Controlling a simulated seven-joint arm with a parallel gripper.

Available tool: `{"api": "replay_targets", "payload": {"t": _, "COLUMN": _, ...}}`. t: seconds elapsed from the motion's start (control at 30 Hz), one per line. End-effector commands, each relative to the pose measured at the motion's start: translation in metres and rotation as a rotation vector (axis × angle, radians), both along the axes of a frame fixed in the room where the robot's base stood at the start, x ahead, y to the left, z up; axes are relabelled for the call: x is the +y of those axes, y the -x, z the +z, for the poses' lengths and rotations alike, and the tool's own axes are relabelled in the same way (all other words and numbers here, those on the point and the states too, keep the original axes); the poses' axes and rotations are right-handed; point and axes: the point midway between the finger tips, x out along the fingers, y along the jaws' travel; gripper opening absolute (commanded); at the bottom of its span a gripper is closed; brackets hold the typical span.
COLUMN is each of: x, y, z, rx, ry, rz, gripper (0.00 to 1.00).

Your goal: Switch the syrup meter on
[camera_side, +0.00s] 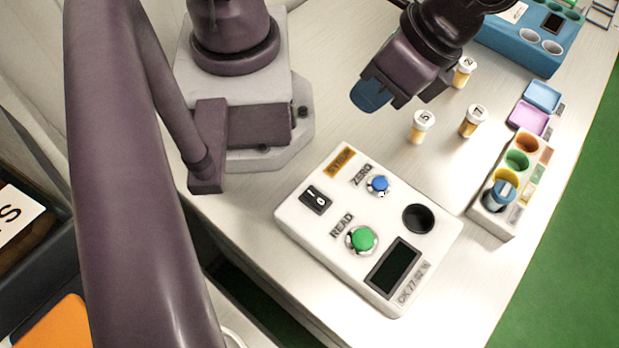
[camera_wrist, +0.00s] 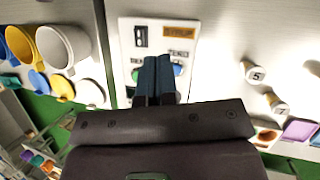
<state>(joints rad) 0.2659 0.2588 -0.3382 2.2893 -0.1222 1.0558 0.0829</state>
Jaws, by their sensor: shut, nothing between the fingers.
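The syrup meter (camera_side: 330,240) is a white box on the table with an orange label. Its black rocker switch (camera_side: 315,199), marked I and O, is at the left corner; which side is pressed I cannot tell. It has a blue ZERO button (camera_side: 378,185), a green READ button (camera_side: 361,239), a round black well (camera_side: 418,218) and a dark, blank display (camera_side: 393,267). My gripper (camera_side: 372,95) is shut and empty, above and behind the meter, touching nothing. In the wrist view its blue fingers (camera_wrist: 156,68) overlap the meter's lower part, and the switch (camera_wrist: 141,37) shows clear of them.
Several numbered vials, one marked 5 (camera_side: 421,126), stand behind the meter. A rack (camera_side: 494,221) with coloured holes holds a blue-topped item at right. A blue block (camera_side: 516,45) stands at the back right. The wrist view shows a white cup (camera_wrist: 62,45) at left.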

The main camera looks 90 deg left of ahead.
Motion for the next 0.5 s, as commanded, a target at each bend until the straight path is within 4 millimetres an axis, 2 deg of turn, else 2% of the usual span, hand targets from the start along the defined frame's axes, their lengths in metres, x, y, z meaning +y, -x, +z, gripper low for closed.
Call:
{"api": "replay_targets", "payload": {"t": 0.1, "x": -0.02, "y": 0.023, "z": -0.018, "rx": 0.163, "ry": 0.006, "rz": -0.088, "gripper": 0.0}}
{"api": "replay_targets", "payload": {"t": 0.23, "x": -0.037, "y": 0.043, "z": -0.028, "rx": 0.306, "ry": 0.021, "rz": -0.159, "gripper": 0.0}}
{"api": "replay_targets", "payload": {"t": 0.37, "x": -0.049, "y": 0.056, "z": -0.03, "rx": 0.405, "ry": 0.046, "rz": -0.205, "gripper": 0.0}}
{"api": "replay_targets", "payload": {"t": 0.5, "x": -0.054, "y": 0.059, "z": -0.021, "rx": 0.455, "ry": 0.075, "rz": -0.234, "gripper": 0.0}}
